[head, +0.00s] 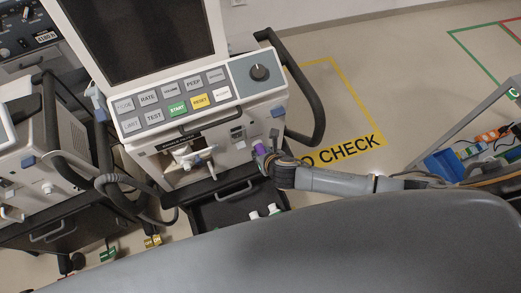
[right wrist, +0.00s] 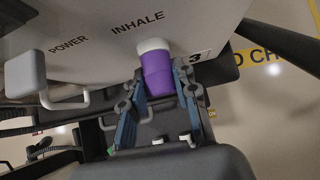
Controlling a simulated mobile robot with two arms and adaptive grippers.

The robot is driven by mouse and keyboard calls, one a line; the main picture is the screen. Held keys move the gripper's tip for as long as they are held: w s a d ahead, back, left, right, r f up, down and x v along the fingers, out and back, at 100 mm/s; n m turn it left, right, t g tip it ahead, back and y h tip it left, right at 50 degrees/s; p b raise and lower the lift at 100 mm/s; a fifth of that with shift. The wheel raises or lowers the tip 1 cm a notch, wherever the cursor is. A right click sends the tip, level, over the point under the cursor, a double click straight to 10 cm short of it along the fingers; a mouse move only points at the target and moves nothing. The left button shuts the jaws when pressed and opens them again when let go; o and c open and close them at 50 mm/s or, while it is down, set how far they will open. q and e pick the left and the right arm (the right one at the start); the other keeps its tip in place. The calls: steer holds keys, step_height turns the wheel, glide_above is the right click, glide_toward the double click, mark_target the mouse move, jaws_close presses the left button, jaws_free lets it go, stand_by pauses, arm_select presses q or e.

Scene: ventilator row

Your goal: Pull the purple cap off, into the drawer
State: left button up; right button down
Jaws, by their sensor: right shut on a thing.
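The purple cap (head: 260,149) is at the lower right of the ventilator's front (head: 215,130). In the right wrist view the cap (right wrist: 158,78) meets a white collar (right wrist: 153,45) below the word INHALE, with no gap visible. My right gripper (head: 267,155) is shut on the cap, with one finger on each side of it in the right wrist view (right wrist: 160,88). The open drawer (head: 222,211) is below the ventilator's front and holds small white items (head: 264,211). My left gripper is not in view.
A handle bar (head: 318,105) curves down the ventilator's right side. Dark hoses (head: 125,185) hang at its left, near another machine (head: 45,150). A cart with blue bins (head: 443,165) stands at the far right. Open floor with a yellow outline lies between.

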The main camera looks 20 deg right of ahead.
steer(key=shift+s+f, duration=0.1)
steer(key=shift+s, duration=0.15)
steer(key=shift+s, duration=0.1)
steer(key=shift+s+d+p, duration=0.15)
steer(key=shift+s+p, duration=0.45)
steer(key=shift+s, duration=0.6)
steer(key=shift+s+d+p, duration=0.15)
steer(key=shift+s+p, duration=0.45)
steer(key=shift+s, duration=0.6)
